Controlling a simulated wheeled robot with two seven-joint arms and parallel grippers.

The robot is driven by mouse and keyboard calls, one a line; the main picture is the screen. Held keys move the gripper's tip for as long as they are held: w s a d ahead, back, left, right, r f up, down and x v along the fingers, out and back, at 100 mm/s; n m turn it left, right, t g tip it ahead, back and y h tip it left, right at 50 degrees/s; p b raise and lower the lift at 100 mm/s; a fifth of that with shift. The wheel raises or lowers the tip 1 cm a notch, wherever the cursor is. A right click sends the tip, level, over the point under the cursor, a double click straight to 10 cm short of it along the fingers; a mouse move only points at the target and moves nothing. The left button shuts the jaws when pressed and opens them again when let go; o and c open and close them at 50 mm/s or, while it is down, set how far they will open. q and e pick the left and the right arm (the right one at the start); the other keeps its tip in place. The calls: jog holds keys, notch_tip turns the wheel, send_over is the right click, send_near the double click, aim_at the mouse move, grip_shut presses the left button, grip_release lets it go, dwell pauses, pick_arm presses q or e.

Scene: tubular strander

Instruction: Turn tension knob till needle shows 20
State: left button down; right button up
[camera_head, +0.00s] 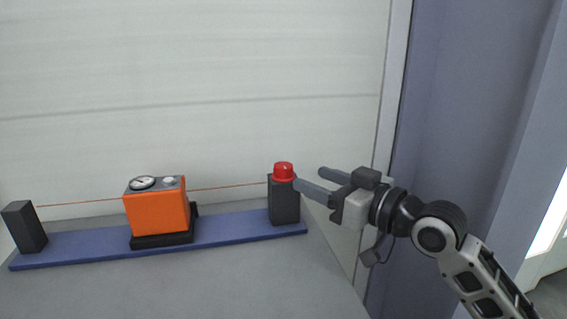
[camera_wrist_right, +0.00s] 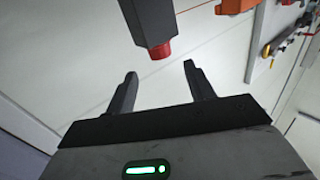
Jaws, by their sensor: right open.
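A red knob (camera_head: 283,171) sits on top of a dark grey post (camera_head: 284,203) at the right end of a blue rail. An orange box (camera_head: 158,212) on the rail carries a round gauge (camera_head: 142,183) with a needle; its reading is too small to tell. My right gripper (camera_head: 311,179) is open just right of the knob, its fingers pointing left at it. In the right wrist view the knob (camera_wrist_right: 160,50) lies beyond and between the two open fingertips (camera_wrist_right: 160,72), apart from them. My left gripper is not in view.
The blue rail (camera_head: 225,229) lies on a grey surface (camera_head: 235,285). A second dark post (camera_head: 25,228) stands at its left end, and a thin reddish wire (camera_head: 235,187) runs between the posts. A pale wall is behind. Tools (camera_wrist_right: 283,38) show at right in the wrist view.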

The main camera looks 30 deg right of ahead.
aim_at(291, 170)
jog(key=x, duration=0.8)
jog(key=shift+w+a+p, duration=0.15)
jog(key=shift+w+p, duration=0.1)
jog(key=shift+p, duration=0.05)
jog(key=c, duration=0.9)
